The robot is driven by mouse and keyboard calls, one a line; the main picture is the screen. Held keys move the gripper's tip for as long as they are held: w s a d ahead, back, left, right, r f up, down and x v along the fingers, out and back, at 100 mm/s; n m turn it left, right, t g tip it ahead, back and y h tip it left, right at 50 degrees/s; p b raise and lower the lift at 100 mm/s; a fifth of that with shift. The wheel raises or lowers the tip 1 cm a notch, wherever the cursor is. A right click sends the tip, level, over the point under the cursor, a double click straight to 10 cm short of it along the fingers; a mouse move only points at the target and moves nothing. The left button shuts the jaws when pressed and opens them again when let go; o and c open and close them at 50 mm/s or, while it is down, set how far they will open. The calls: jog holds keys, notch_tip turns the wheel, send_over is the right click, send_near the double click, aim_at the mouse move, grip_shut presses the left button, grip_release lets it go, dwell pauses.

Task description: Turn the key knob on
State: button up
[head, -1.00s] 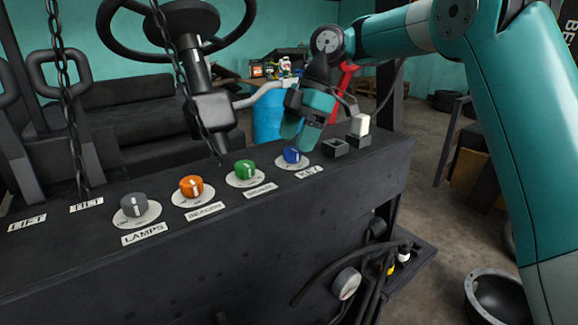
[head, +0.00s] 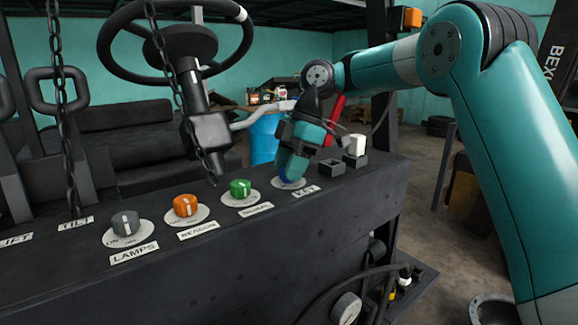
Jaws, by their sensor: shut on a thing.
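The blue key knob (head: 286,174) sits on a round pale dial plate (head: 280,184) at the right end of the row of knobs, behind the KEY label (head: 305,191). My gripper (head: 289,171) has come down from above and is shut on the blue knob. Its teal fingers hide most of the knob, so the direction its pointer faces cannot be seen.
Green (head: 240,188), orange (head: 185,205) and grey (head: 125,223) knobs stand in a row to the left. A white rocker switch (head: 356,145) and a dark square socket (head: 331,167) are close on the right. The steering wheel (head: 178,38) and a hanging chain (head: 182,85) are behind.

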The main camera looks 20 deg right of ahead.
jog(key=shift+f+m+t+b, duration=0.15)
jog(key=shift+m+t+b, duration=0.35)
jog(key=shift+m+b, duration=0.55)
jog(key=m+t+b, duration=0.1)
jog(key=m+b, duration=0.1)
jog(key=m, duration=0.1)
jog(key=shift+s+m, duration=0.1)
jog(key=shift+m, duration=0.25)
jog(key=m+t+b, duration=0.1)
jog(key=m+b, duration=0.1)
jog(key=m, duration=0.1)
jog(key=shift+t+h, duration=0.3)
jog(key=shift+h, duration=0.1)
jog(key=shift+m+t+h+b, duration=0.35)
jog(key=shift+m+b, duration=0.35)
jog(key=shift+m, duration=1)
jog(key=o, duration=0.9)
jog(key=shift+o, duration=0.2)
